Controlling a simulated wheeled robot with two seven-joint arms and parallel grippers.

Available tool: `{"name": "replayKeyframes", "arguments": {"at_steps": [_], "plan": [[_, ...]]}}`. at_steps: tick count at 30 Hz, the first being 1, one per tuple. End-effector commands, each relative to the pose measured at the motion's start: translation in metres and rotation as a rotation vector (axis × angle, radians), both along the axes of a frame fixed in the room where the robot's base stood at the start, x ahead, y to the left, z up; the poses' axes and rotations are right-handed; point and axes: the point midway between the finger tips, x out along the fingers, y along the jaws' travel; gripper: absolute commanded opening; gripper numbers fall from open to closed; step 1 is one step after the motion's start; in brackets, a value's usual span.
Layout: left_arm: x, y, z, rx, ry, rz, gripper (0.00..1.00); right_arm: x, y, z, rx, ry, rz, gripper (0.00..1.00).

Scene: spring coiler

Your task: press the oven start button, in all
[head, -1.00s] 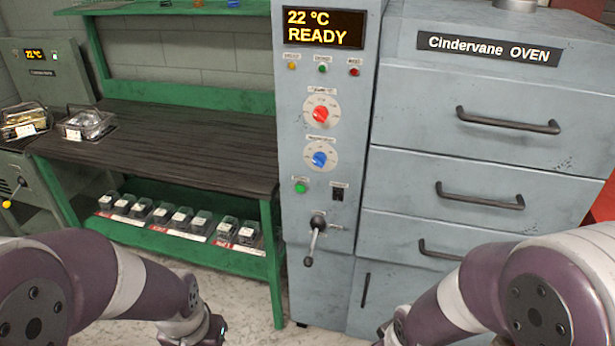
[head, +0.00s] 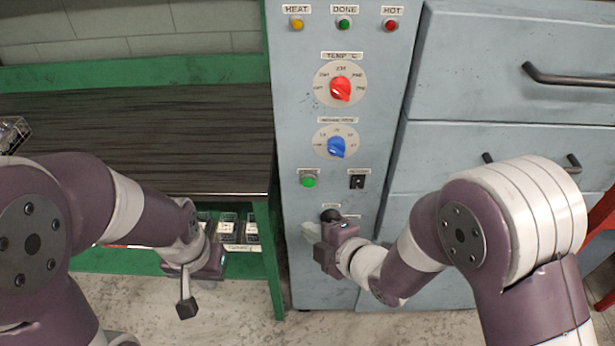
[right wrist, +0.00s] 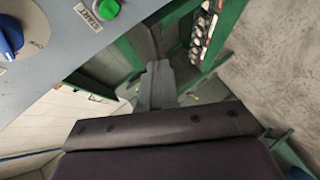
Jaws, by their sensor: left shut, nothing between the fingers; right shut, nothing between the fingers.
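The oven's green start button (head: 308,181) sits low on the grey control panel (head: 300,130), below the blue dial. In the right wrist view the button (right wrist: 107,9) is at the top edge, beside its START label. My right gripper (head: 308,232) is shut and empty, below the button and apart from it, in front of the lower panel. Its closed fingers (right wrist: 157,85) also show in the right wrist view. My left gripper (head: 186,302) is shut and empty, hanging in front of the green bench.
A red dial (head: 341,89) and a blue dial (head: 337,147) are above the button. A black switch (head: 357,181) is right of it. A lever knob (head: 330,214) is partly hidden by my right gripper. Oven drawers with handles (head: 570,78) are at right. The bench (head: 150,130) stands at left.

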Motion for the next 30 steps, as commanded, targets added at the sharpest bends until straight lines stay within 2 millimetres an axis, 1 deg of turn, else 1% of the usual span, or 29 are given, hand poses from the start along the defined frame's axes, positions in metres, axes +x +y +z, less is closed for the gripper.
{"name": "replayKeyframes", "arguments": {"at_steps": [7,11,24,30], "plan": [[0.000,0.000,0.000,0.000,0.000,0.000,0.00,0.001,0.000,0.000,0.000,0.003,-0.002,0.00],[0.000,0.000,0.001,0.000,0.000,0.000,0.00,0.008,0.000,0.000,0.001,0.004,-0.003,0.00],[0.000,0.000,0.003,0.000,0.000,0.000,0.00,0.069,0.000,-0.001,0.001,0.004,-0.004,0.00],[0.000,0.000,0.002,0.000,0.000,0.000,0.00,0.085,0.000,0.000,0.001,0.005,-0.004,0.00]]}}
